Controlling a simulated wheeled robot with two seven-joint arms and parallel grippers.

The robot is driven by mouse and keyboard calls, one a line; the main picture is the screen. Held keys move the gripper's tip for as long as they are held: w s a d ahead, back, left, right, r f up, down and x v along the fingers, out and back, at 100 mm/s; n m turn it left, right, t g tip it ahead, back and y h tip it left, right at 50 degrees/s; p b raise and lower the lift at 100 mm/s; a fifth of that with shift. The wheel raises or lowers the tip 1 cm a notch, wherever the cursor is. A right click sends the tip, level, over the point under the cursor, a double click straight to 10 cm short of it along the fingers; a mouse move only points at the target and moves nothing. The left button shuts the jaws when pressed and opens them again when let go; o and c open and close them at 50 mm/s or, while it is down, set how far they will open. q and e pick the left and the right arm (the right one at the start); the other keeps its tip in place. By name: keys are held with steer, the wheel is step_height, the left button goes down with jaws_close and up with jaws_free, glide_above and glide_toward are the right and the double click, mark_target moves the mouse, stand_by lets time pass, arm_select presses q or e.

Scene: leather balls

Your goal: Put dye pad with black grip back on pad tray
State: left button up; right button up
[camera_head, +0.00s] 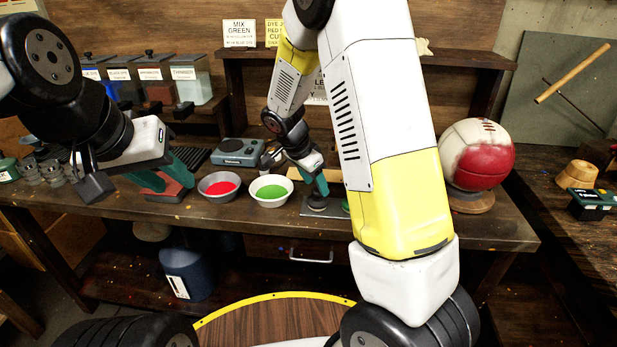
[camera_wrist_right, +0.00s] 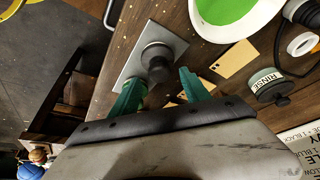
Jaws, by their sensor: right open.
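A dye pad with a black grip (camera_wrist_right: 156,62) stands upright on a square metal tray (camera_wrist_right: 181,42) in the right wrist view. In the head view, the pad (camera_head: 317,203) and tray (camera_head: 307,212) sit near the bench's front edge, partly hidden by my right gripper (camera_head: 314,182). The right gripper's teal fingers (camera_wrist_right: 161,90) are apart, on either side of the near part of the black grip. I cannot tell whether they touch it. My left gripper (camera_head: 168,172) has its fingers apart above a red-topped block (camera_head: 168,189) at the left.
Bowls of red (camera_head: 219,186) and green (camera_head: 270,189) dye stand left of the tray. A scale (camera_head: 238,151) is behind them. A rinse jar (camera_wrist_right: 269,84) and tan cards (camera_wrist_right: 233,59) lie nearby. A red-and-white ball (camera_head: 477,155) sits at the right.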

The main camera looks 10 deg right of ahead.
steer(key=v, duration=0.9)
steer(key=s+d+r+n+t+y, duration=0.1)
steer(key=s+r+n+t+y, duration=0.1)
steer(key=s+r+n, duration=0.4)
steer(key=s+d+r+n+t+y, duration=0.1)
steer(key=s+r+n+y, duration=0.3)
steer(key=s, duration=1.2)
steer(key=shift+d+r+n+t, duration=0.4)
steer(key=shift+d+r+n, duration=0.4)
steer(key=shift+r+n, duration=0.6)
steer(key=shift+s, duration=0.1)
